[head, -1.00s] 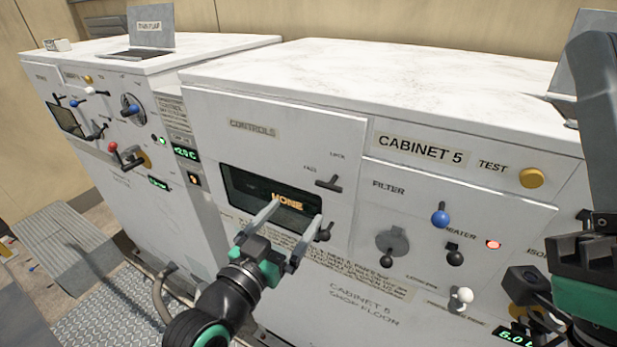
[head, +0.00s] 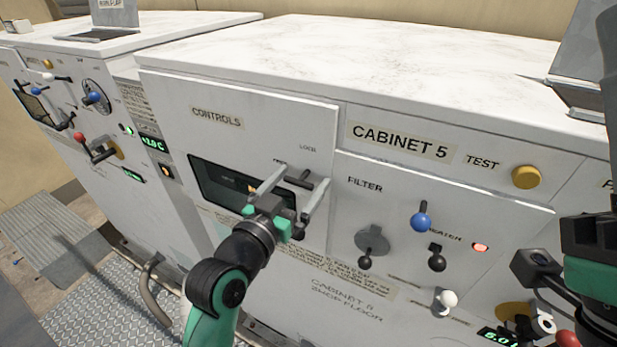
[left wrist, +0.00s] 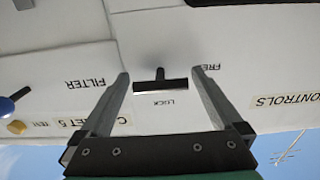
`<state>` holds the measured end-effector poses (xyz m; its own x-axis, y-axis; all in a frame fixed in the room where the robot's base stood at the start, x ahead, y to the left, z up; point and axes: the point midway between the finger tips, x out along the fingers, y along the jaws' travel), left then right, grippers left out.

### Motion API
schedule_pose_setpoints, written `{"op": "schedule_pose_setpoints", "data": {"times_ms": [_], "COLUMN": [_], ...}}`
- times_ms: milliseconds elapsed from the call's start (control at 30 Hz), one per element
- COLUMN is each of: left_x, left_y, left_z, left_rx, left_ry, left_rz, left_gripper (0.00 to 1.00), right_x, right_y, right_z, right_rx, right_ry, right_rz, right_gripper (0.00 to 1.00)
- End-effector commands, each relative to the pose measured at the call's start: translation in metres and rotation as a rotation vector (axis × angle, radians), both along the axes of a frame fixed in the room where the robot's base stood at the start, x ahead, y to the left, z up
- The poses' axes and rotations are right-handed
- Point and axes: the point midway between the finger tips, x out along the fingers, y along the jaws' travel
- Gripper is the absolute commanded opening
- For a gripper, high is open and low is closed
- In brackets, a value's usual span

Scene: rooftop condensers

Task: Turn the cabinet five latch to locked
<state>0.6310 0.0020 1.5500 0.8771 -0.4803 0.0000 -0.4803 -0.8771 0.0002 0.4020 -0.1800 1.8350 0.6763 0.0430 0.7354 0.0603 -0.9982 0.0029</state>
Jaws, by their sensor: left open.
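The cabinet five latch (head: 299,181) is a small dark T-shaped handle on the white controls panel, below the word LOCK. In the left wrist view the latch (left wrist: 160,86) shows its crossbar level in the picture, between the words LOCK and FREE. My left gripper (head: 304,176) is open, with its two fingers on either side of the latch in the head view. In the left wrist view the open left gripper (left wrist: 165,74) straddles the latch with gaps on both sides; I see no contact. My right wrist (head: 590,240) is at the right edge; its fingers cannot be made out.
A dark display (head: 215,180) sits left of the latch. The filter panel to the right has a blue-knobbed lever (head: 421,222), black knobs and a white knob (head: 446,298). A yellow test button (head: 526,177) is above. The marble top (head: 330,60) is mostly clear.

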Motion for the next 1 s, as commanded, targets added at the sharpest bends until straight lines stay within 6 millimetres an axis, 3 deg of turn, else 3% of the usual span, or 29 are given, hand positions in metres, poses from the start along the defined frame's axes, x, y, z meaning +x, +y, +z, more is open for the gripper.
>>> {"op": "schedule_pose_setpoints", "data": {"times_ms": [167,533,1000], "left_x": [0.0001,0.0000,0.0001], "left_y": [0.0002,0.0002,0.0002], "left_z": [0.0003,0.0003,0.0015], "left_rx": [0.000,0.000,-0.093], "left_ry": [0.000,-0.001,0.050], "left_rz": [0.000,0.000,0.000], "left_gripper": [1.00,0.37,0.36], "right_x": [-0.0002,-0.0001,-0.0001], "right_y": [0.0001,0.0001,0.0000], "right_z": [0.0001,0.0001,0.0059], "right_rx": [0.000,0.000,0.000], "right_ry": [0.000,0.000,0.000], "right_rz": [0.000,0.000,0.000], "right_gripper": [0.00,0.00,0.00]}}
